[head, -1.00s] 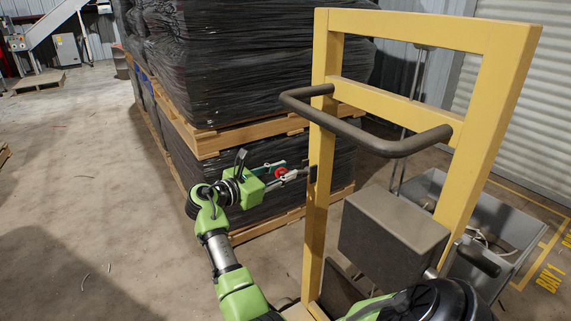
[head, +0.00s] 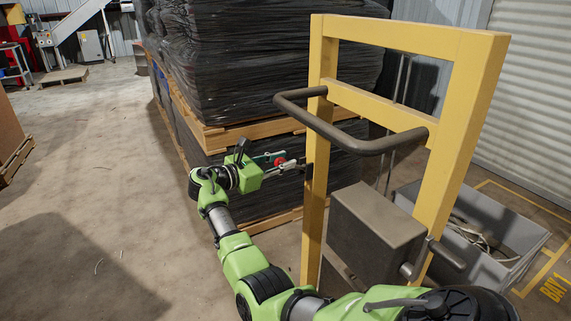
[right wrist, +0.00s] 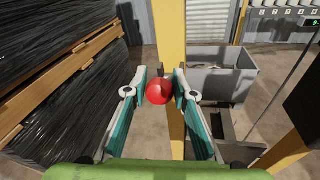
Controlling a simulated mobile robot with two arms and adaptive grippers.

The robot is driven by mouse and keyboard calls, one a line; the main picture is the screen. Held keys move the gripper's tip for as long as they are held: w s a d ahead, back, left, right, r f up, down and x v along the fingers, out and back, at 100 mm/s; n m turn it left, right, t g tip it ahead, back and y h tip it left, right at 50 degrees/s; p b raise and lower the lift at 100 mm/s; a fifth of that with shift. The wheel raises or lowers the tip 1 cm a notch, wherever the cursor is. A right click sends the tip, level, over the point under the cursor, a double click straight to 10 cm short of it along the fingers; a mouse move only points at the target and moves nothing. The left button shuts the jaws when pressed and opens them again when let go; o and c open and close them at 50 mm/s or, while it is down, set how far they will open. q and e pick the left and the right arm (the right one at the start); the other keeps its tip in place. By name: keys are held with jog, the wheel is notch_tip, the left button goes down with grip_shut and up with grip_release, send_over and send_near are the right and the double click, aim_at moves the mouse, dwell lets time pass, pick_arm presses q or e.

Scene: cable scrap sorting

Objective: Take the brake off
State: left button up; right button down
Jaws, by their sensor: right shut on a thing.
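The red ball knob (head: 279,162) of the brake sits beside the left post (head: 316,185) of the yellow lift frame. My right gripper (head: 277,162), with grey and teal fingers, reaches it from the left. In the right wrist view the red knob (right wrist: 158,91) lies between the two fingertips (right wrist: 159,86), in front of the yellow post (right wrist: 169,30). The fingers are shut on it. Most of the brake lever behind the knob is hidden. My left gripper is not in view.
A dark push handle (head: 345,139) juts from the frame above the gripper. A grey box (head: 375,232) and crank handle (head: 447,253) are lower right. Wrapped stacks on pallets (head: 235,133) stand close behind. A grey bin (head: 520,268) stands right.

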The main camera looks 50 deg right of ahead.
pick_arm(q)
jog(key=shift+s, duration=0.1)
pick_arm(e)
jog(key=shift+d+r, duration=0.15)
jog(key=shift+r, duration=0.3)
jog(key=c, duration=1.7)
grip_release()
jog(key=shift+f, duration=0.2)
jog(key=shift+f, duration=0.1)
jog(key=a, duration=0.4)
jog(key=a+r, duration=0.1)
jog(key=a, duration=0.3)
jog(key=w+a, duration=0.1)
jog(key=a, duration=0.3)
jog(key=shift+r, duration=0.3)
